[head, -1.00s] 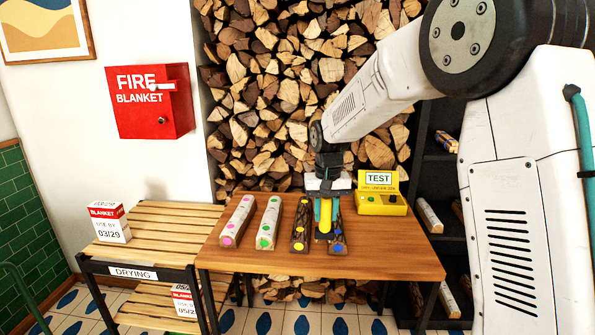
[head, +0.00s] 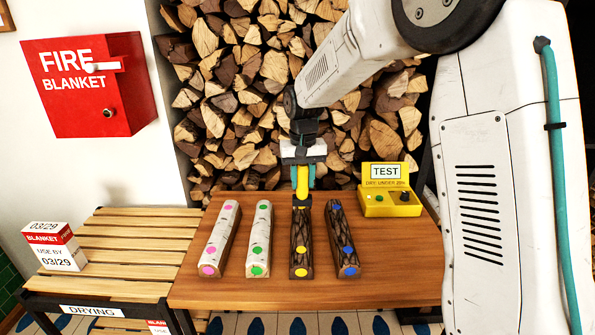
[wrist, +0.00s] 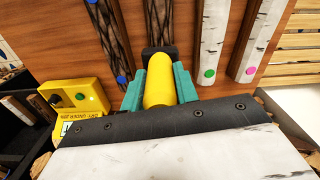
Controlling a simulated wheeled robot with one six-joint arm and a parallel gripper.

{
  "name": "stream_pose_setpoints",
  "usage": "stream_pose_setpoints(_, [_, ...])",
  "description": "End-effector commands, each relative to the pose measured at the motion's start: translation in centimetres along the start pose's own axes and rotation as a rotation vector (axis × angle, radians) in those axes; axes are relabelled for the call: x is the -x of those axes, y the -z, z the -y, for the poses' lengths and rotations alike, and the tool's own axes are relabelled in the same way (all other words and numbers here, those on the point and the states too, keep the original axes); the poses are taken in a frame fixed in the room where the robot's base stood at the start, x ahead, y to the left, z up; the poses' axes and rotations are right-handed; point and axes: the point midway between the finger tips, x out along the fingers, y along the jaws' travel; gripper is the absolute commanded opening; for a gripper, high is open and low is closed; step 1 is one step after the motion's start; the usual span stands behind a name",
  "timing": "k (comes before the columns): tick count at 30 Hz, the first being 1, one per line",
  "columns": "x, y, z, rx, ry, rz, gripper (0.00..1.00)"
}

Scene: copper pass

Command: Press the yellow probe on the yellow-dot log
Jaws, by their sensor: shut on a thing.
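The yellow-dot log (head: 301,240) is dark-barked and lies lengthwise on the wooden table, between the green-dot log and the blue-dot log. My gripper (head: 303,181) is shut on the yellow probe (head: 302,186), which points down at the far end of the yellow-dot log. In the wrist view the probe (wrist: 158,92) sits between the teal fingers and the dark log (wrist: 157,22) extends beyond it. I cannot tell whether the probe tip touches the bark, as its end is hidden in the wrist view.
Nearby lie the pink-dot log (head: 220,240), green-dot log (head: 260,240) and blue-dot log (head: 342,240). The yellow test box (head: 390,203) stands at the back right. A slatted drying rack (head: 120,250) is left of the table; stacked firewood (head: 240,90) rises behind.

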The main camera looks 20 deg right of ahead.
Motion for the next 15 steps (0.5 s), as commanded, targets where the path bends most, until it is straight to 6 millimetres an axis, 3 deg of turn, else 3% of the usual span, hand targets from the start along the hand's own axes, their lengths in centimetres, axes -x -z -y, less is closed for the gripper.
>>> stream_pose_setpoints(15, [-4.7,-0.1,0.1,0.002,0.0,0.001,0.07])
